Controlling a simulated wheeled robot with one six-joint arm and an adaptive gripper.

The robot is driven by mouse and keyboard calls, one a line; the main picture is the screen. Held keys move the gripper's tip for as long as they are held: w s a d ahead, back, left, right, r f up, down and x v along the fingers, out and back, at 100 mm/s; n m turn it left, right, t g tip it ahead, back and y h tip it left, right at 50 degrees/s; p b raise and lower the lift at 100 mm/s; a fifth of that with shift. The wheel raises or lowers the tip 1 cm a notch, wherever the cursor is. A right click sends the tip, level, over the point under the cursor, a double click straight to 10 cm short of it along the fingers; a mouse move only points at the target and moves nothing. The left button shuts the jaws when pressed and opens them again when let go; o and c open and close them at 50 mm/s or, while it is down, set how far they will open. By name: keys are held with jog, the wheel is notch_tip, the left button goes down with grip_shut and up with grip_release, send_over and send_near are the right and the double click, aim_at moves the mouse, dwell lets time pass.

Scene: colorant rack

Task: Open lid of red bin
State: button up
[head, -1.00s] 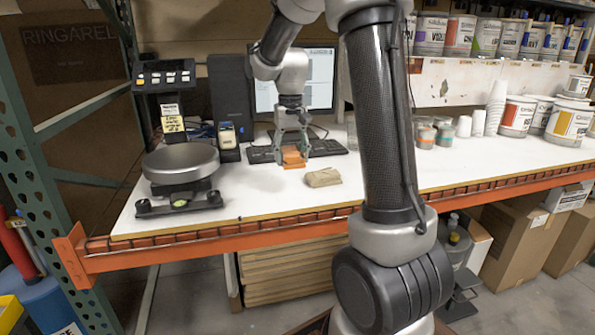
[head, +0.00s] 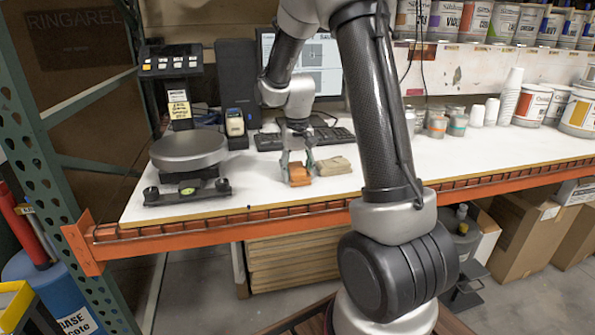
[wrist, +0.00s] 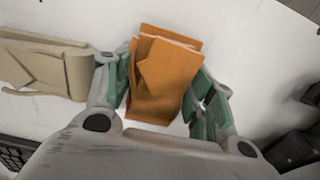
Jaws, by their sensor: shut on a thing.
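My gripper (head: 297,163) is shut on an orange folded cloth-like packet (head: 299,176) at the white tabletop's front middle. In the wrist view the orange packet (wrist: 160,75) stands between the green-padded fingers (wrist: 165,95). A tan folded packet (head: 333,166) lies just right of it in the head view; it shows at the left in the wrist view (wrist: 45,65). I cannot tell whether the orange packet touches the table. I see no red bin or lid that I can make out in either view.
A scale (head: 188,150) stands left on the white table (head: 250,195). A keyboard (head: 320,138) and monitor are behind my gripper. Small cups (head: 438,127) and paint cans (head: 532,105) stand to the right. A blue bucket (head: 55,290) and yellow container (head: 14,305) are at the lower left.

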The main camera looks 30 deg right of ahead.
jog(key=shift+f, duration=0.15)
jog(key=o, duration=1.1)
jog(key=shift+c, duration=0.2)
